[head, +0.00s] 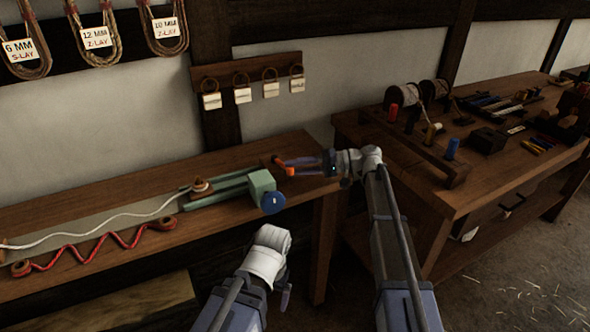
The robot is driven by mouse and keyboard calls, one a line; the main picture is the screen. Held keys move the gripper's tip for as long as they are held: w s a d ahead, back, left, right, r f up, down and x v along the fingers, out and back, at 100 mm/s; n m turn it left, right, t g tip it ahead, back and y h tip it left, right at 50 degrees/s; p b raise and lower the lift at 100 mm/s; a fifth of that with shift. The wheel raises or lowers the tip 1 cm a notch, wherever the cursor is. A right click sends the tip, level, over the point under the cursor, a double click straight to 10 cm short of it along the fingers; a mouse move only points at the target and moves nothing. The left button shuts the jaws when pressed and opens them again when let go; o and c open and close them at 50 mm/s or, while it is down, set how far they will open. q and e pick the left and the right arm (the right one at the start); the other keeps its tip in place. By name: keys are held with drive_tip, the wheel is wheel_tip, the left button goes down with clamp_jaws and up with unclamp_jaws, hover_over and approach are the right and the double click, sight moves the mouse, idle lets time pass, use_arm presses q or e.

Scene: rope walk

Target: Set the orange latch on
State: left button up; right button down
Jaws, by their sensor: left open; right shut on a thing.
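The orange latch (279,161) shows as small orange parts on a dark wooden block at the right end of the long bench, beside the green winding device (262,184). My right gripper (288,167) reaches in from the right with its purple fingers at the orange parts, shut on the latch. The fingertips partly cover it, so its exact position is hard to tell. My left gripper (285,296) is low in front of the bench, open and apart from everything, its fingers mostly hidden behind its wrist.
A blue round knob (273,202) sticks out from the green device near the bench's front edge. A white rope (95,228) and a red cord (95,251) lie to the left. A second bench (480,190) with spools and tools stands at right. Labelled tags (242,95) hang above.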

drive_tip(key=shift+w+d, duration=0.1)
idle(0.5)
drive_tip(key=c, duration=0.6)
unclamp_jaws()
drive_tip(key=shift+d+r+p, duration=0.2)
drive_tip(key=shift+d, duration=1.1)
drive_tip(key=shift+d+r+p, duration=0.15)
drive_tip(key=shift+d+p, duration=0.05)
drive_tip(key=shift+d, duration=1.05)
drive_tip(key=shift+d+r+p, duration=0.2)
drive_tip(key=shift+d, duration=1.1)
